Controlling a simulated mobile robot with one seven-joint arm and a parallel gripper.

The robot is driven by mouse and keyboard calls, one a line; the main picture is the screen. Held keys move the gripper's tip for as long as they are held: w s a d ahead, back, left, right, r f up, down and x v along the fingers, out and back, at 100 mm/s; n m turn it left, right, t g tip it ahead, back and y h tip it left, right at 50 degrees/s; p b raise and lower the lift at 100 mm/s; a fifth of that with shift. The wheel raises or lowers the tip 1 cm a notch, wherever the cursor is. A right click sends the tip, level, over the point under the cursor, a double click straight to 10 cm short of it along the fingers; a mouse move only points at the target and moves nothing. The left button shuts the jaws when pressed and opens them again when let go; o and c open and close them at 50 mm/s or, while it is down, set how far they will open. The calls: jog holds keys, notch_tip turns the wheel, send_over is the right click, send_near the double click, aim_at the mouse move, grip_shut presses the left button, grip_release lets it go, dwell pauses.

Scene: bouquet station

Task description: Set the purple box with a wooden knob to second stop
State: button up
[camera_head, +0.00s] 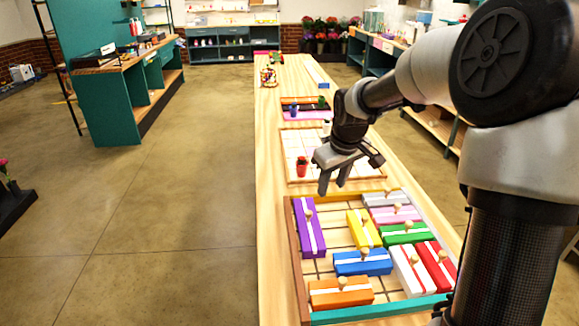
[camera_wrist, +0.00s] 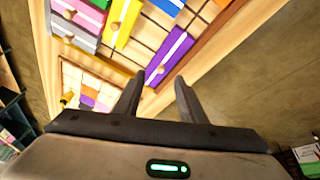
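The purple box (camera_head: 315,238) has a white stripe and a round wooden knob (camera_head: 308,214). It lies lengthwise along the left wall of the wooden tray (camera_head: 297,268), near the tray's far left corner. The purple box also shows in the wrist view (camera_wrist: 178,45), just beyond my fingertips, with its knob (camera_wrist: 160,69) between their directions. My gripper (camera_head: 332,190) is open and empty, above the table near the tray's far edge. Its two fingers show apart in the wrist view (camera_wrist: 156,82). Nothing marked as a second stop is readable.
The tray holds other knobbed boxes: yellow (camera_head: 363,229), blue (camera_head: 362,262), orange (camera_head: 341,292), green (camera_head: 404,233) and more. Bare gridded floor shows between purple and yellow. A second gridded board (camera_head: 300,142) with a small red pot (camera_head: 302,166) lies farther back.

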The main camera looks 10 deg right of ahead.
jog(key=y, duration=0.2)
send_near(309, 212)
jog(key=x, duration=0.8)
jog(key=shift+w+f+p, duration=0.1)
jog(key=shift+f+p, duration=0.05)
jog(key=shift+p, duration=0.25)
grip_shut()
